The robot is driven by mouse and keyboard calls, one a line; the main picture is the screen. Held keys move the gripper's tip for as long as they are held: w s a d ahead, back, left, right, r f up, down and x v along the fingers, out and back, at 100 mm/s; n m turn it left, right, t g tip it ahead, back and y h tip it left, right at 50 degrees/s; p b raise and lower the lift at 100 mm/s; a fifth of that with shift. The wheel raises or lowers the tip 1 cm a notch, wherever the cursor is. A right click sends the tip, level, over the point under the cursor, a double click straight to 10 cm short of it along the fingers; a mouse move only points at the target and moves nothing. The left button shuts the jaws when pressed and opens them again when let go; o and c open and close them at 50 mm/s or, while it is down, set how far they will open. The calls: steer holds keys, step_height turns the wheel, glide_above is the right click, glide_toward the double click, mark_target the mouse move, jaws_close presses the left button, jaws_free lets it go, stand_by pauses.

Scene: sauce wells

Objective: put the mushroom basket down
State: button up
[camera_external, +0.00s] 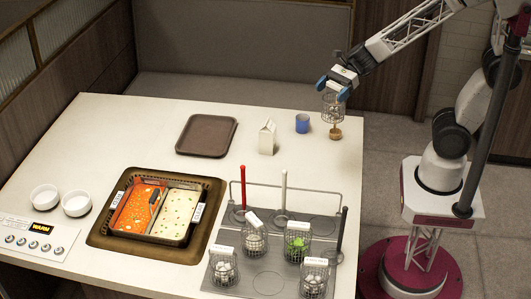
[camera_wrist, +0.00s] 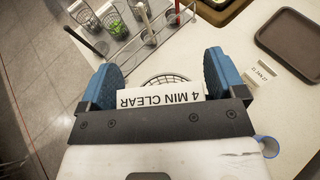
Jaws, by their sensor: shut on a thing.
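My gripper (camera_external: 338,83) is shut on a wire basket (camera_external: 332,108) and holds it above the far right part of the table. In the wrist view, my gripper (camera_wrist: 162,80) has its blue fingers on either side of a white tag reading "4 MIN CLEAR" (camera_wrist: 160,96). A curve of the basket's wire rim (camera_wrist: 166,79) shows behind the tag. I cannot tell what is in this basket. Several other tagged wire baskets stand on the grey plate (camera_external: 271,284), one with green contents (camera_external: 297,243) and others with pale contents (camera_external: 254,239).
A small brown wooden object (camera_external: 335,134) stands just below the held basket. A two-part soup pan (camera_external: 187,238), white bowls (camera_external: 76,204) and upright-handled tools (camera_external: 284,190) are nearer.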

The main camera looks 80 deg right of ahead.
steer(key=shift+m+t+h, duration=0.3)
steer(key=shift+m+t, duration=0.1)
steer(key=s+d, duration=0.1)
steer(key=s, duration=0.1)
steer(key=s+d+f, duration=0.1)
steer(key=s+d, duration=0.1)
steer(key=shift+s+d+f, duration=0.15)
steer(key=shift+s+d, duration=0.05)
steer(key=shift+d, duration=0.1)
step_height(320, 180, down, 17)
steer(key=s+d, duration=0.1)
steer(key=s, duration=0.1)
steer(key=shift+s+d+m+t, duration=0.3)
steer(key=shift+s+d, duration=0.05)
steer(key=shift+s, duration=0.05)
steer(key=shift+f, duration=0.1)
steer(key=w+a+f, duration=0.1)
steer(key=w, duration=1.5)
steer(key=shift+a+f, duration=0.25)
steer(key=shift+a, duration=0.15)
steer(key=shift+f, duration=0.1)
